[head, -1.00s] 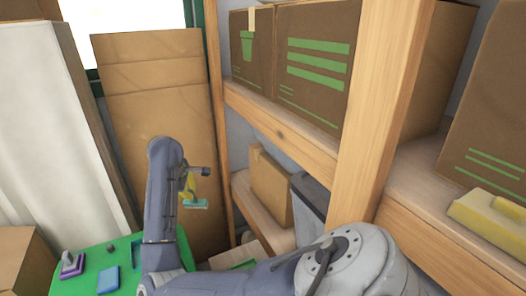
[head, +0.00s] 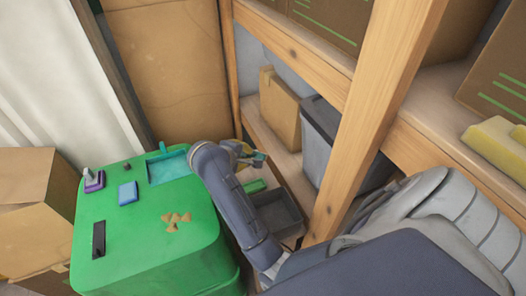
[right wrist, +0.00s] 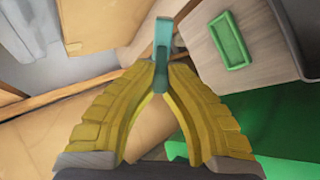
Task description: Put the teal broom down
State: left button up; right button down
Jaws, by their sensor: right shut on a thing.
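My right gripper (head: 248,154) is shut on the teal broom (head: 259,159) and holds it in front of the lower shelf, to the right of the green bin. In the right wrist view the yellow fingers (right wrist: 160,82) meet at their tips on the teal broom (right wrist: 161,48). Only a small part of the broom shows beyond the fingertips. A teal dustpan (head: 170,168) lies on top of the green bin (head: 145,250), left of the gripper. My left gripper is not in view.
On the bin are a blue block (head: 128,193), a purple tool (head: 93,182) and brown crumbs (head: 176,217). A grey tray (head: 278,213) and a grey bin (head: 318,140) stand right of the gripper. A wooden post (head: 375,100) rises nearby. A green tray (right wrist: 232,40) shows in the wrist view.

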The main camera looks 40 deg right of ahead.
jog(key=shift+s+a+f, duration=0.15)
jog(key=shift+s+f, duration=0.15)
jog(key=shift+s, duration=0.25)
jog(key=shift+s+f, duration=0.1)
jog(key=shift+f, duration=4.85)
jog(key=c, duration=1.6)
grip_release()
jog(key=shift+c, duration=0.2)
jog(key=shift+a, duration=0.1)
